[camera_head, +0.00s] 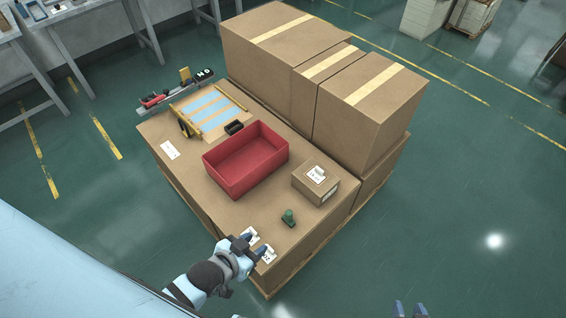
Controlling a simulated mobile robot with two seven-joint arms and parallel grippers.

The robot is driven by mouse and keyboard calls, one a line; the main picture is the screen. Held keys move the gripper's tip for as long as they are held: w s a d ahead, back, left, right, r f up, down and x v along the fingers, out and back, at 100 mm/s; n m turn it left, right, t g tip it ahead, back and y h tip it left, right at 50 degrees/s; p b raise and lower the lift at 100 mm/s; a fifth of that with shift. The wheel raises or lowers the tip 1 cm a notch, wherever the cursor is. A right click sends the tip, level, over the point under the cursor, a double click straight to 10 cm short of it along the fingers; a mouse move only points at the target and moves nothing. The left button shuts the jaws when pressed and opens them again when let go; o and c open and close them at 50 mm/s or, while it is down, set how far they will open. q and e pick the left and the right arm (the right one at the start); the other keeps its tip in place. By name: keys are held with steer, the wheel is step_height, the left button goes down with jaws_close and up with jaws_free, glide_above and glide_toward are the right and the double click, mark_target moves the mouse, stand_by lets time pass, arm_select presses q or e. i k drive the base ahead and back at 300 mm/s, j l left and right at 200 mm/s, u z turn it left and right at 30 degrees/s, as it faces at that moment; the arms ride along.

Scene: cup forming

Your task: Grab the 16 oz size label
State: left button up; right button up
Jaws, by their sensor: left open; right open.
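Two small white labels lie near the front corner of the large cardboard box top: one label (252,234) a little further back and another label (269,256) closer to the corner. Both carry dark print too small to read, so I cannot tell which is the 16 oz one. My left gripper (254,244) is open, with its fingers over or beside these labels and partly covering them. I cannot tell whether it touches either. My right gripper (411,309) shows only as blue fingertips at the bottom edge, open and empty, away from the boxes over the floor.
A red bin (246,160), a small labelled carton (316,182), a green-handled stamp-like object (289,217) and a white sheet (170,150) are on the box top. Tall cartons (365,105) stand behind. A tape dispenser (178,92) lies at the far left.

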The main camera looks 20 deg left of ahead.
mark_target(317, 175)
steer(key=i+l+u, duration=0.1)
steer(key=u, duration=0.35)
steer(key=l+u, duration=0.3)
steer(key=u, duration=0.2)
steer(key=l+u, duration=0.3)
steer(key=u, duration=0.15)
steer(key=l+u, duration=0.7)
steer(key=i+l, duration=0.05)
steer(key=l, duration=0.05)
